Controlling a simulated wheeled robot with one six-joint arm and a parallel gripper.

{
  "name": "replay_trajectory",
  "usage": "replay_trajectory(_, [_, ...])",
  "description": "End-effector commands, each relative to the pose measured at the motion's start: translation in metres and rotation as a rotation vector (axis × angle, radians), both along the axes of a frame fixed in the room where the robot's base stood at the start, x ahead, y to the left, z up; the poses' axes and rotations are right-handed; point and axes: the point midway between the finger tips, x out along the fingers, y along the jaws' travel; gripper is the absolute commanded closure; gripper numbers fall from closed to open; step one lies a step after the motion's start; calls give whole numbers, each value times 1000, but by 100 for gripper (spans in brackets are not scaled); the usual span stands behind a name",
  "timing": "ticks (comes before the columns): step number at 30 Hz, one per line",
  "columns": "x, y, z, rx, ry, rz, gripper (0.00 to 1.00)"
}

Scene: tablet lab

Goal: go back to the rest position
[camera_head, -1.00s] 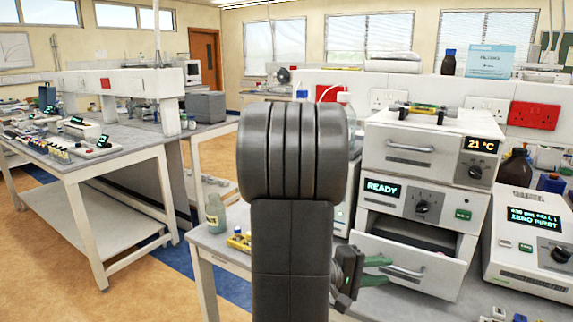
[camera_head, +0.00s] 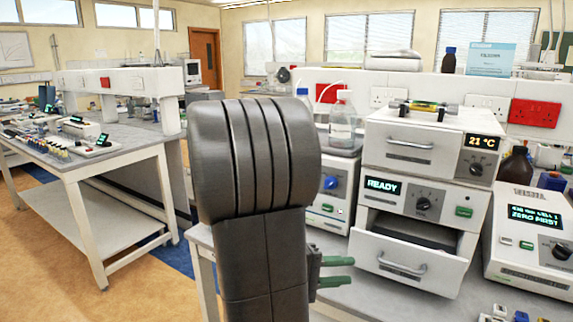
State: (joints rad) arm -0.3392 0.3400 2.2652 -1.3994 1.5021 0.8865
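My gripper (camera_head: 342,271) shows low in the middle of the head view, partly behind my dark arm. Its two green fingers point right with a gap between them, and nothing shows between them. It is to the left of the pulled-out lower drawer (camera_head: 407,262) and apart from its handle (camera_head: 402,267). The gripper's body is mostly hidden by my arm.
The drawer unit (camera_head: 420,150) has a lit READY panel and stands on the right bench. A white instrument (camera_head: 535,240) is to its right. A clear bottle (camera_head: 342,125) stands on a device (camera_head: 330,190) behind my arm. A left bench (camera_head: 130,160) stands across the aisle.

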Motion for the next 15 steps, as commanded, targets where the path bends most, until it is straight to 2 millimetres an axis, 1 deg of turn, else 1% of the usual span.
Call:
replay_trajectory(1, [-1,5,0,1,0,4,69])
replay_trajectory(3, [0,-4,0,0,1,-5,69])
replay_trajectory(15, [8,-40,-5,-1,1,-5,69])
